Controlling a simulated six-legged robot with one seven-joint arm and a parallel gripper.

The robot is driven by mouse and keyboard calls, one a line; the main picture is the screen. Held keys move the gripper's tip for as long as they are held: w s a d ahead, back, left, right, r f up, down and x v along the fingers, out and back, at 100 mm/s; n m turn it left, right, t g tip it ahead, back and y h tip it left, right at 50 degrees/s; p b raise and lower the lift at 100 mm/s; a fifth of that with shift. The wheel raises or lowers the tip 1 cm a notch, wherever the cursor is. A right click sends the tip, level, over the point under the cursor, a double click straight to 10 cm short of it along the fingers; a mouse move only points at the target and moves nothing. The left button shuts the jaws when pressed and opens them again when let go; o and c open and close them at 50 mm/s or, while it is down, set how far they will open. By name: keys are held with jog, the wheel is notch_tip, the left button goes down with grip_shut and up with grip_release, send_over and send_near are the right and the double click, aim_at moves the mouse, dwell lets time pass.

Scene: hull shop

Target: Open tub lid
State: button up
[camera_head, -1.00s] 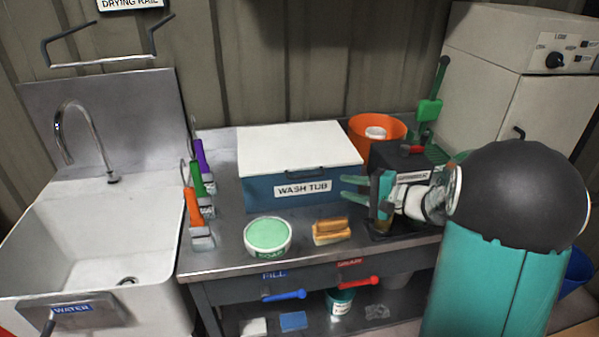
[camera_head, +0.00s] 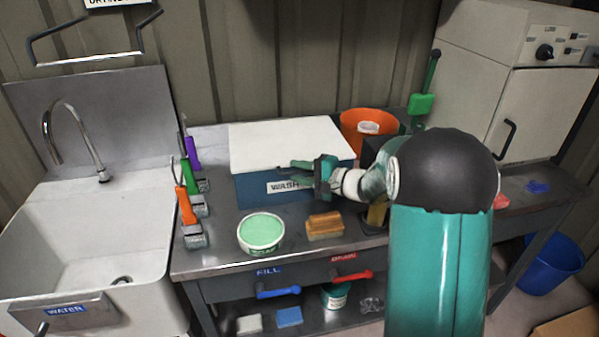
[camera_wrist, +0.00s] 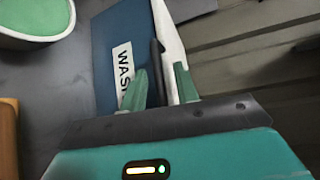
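The wash tub (camera_head: 249,189) is a blue box on the bench, and its white lid (camera_head: 282,138) lies flat and shut on top. In the wrist view my gripper (camera_wrist: 163,82) is open, with one finger over the blue front of the tub (camera_wrist: 105,60) and the other by the white lid (camera_wrist: 169,40). The dark lid handle (camera_wrist: 156,58) runs in between the fingers, and I see no firm grip on it. In the head view my gripper mostly hides the handle.
A green soap tub (camera_head: 261,232) and a tan brush (camera_head: 324,226) stand in front of the wash tub. Several coloured-handled scrapers (camera_head: 188,207) stand left, beside the sink (camera_head: 95,235). An orange bucket (camera_head: 362,125) is behind right. Blue (camera_head: 278,291) and red (camera_head: 352,275) levers front the bench.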

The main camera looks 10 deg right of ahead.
jog(key=shift+w+a, duration=0.1)
jog(key=shift+w, duration=0.1)
grip_shut()
